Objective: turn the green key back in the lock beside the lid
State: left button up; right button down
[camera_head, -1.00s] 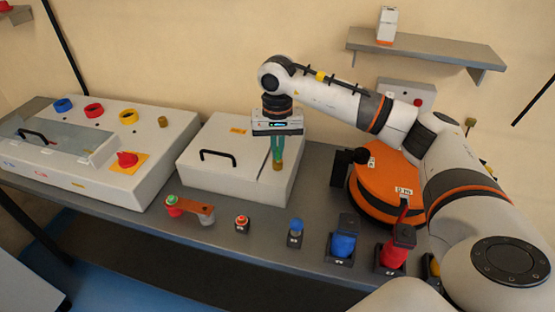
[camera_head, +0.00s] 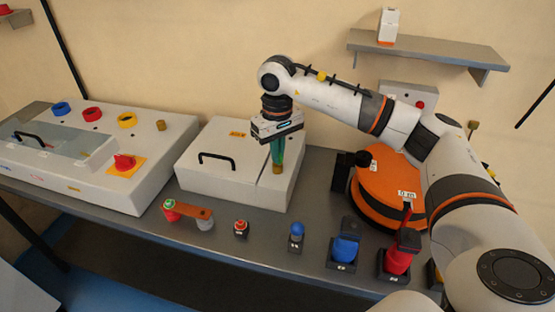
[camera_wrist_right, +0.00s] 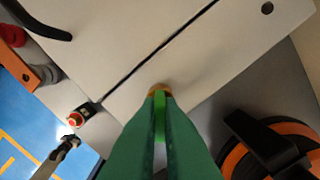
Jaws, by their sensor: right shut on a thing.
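The white box with the closed lid (camera_head: 222,174) stands mid-table, its black handle (camera_head: 217,158) on the lid. The brass lock (camera_head: 277,169) sits on the narrow strip to the right of the lid seam; it also shows in the right wrist view (camera_wrist_right: 158,88). My right gripper (camera_head: 277,157) points down over the lock with its green fingers shut on the green key (camera_wrist_right: 160,116). The key is mostly hidden between the fingers, its lower part at the lock. My left gripper is not clearly seen in the head view.
A white panel (camera_head: 160,160) with coloured rings and a red knob stands at left. An orange round machine (camera_head: 384,195) is close on the right. Several small items, including a red button (camera_head: 241,227) and a blue-topped piece (camera_head: 297,232), line the table's front.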

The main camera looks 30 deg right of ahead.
jog(key=c, duration=1.5)
grip_release()
notch_tip(320, 180, up, 12)
jog(key=shift+r, duration=0.1)
jog(key=shift+f, duration=0.2)
